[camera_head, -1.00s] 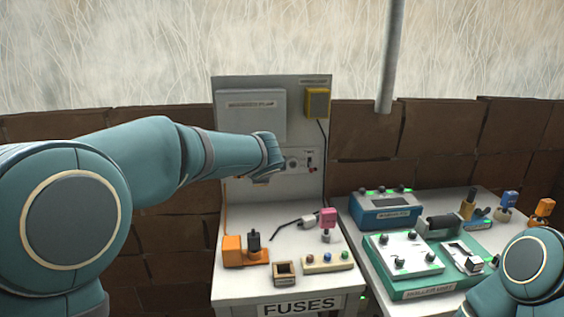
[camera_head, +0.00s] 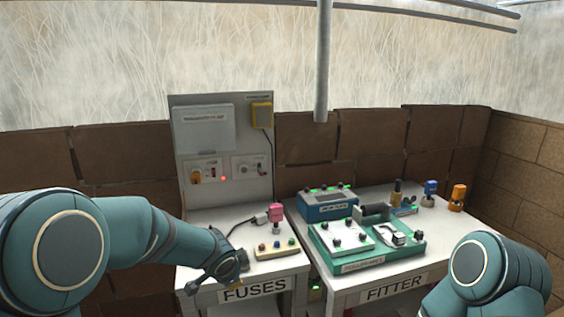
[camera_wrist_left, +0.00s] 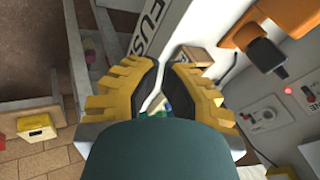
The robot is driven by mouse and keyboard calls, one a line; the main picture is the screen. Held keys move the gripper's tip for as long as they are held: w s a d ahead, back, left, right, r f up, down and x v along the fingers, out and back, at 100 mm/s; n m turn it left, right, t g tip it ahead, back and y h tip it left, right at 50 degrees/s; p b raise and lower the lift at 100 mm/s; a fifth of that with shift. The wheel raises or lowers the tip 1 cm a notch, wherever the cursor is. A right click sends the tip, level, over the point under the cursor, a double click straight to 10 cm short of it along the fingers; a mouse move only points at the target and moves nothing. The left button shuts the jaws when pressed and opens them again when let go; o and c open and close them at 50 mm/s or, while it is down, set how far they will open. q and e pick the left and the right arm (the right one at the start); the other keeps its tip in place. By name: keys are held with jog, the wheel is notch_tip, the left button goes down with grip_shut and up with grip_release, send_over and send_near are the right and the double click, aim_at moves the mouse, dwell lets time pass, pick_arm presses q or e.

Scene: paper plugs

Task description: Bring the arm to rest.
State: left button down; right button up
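My left arm reaches in from the left in the head view, with its gripper (camera_head: 200,285) low at the front left of the FUSES table (camera_head: 226,211). In the left wrist view the two yellow-backed fingers (camera_wrist_left: 163,88) stand apart with nothing held between them. Past them lie the table's edge with its FUSES label, a small wooden box (camera_wrist_left: 192,58), and an orange block with a black plug (camera_wrist_left: 264,54). My right arm shows only as a link at the lower right of the head view; its gripper is out of frame.
A panel with a lit red light (camera_head: 223,178) stands behind the FUSES table. A pink plug (camera_head: 276,212) and a button strip (camera_head: 277,248) are on that table. The FITTER table (camera_head: 440,262) to the right holds a blue box (camera_head: 328,205) and a green unit (camera_head: 350,262).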

pick_arm(q)
jog(key=s+d+f+n+g+h, duration=0.1)
jog(key=s+f+n+g, duration=0.1)
jog(key=s+f+n, duration=0.5)
jog(key=s+d+f+n+g+h, duration=0.2)
jog(key=s+f+n, duration=0.4)
jog(key=s+f, duration=1)
jog(key=s, duration=0.5)
jog(key=shift+f+n+g+h, duration=0.3)
jog(key=shift+n+g, duration=0.1)
jog(key=shift+w, duration=0.15)
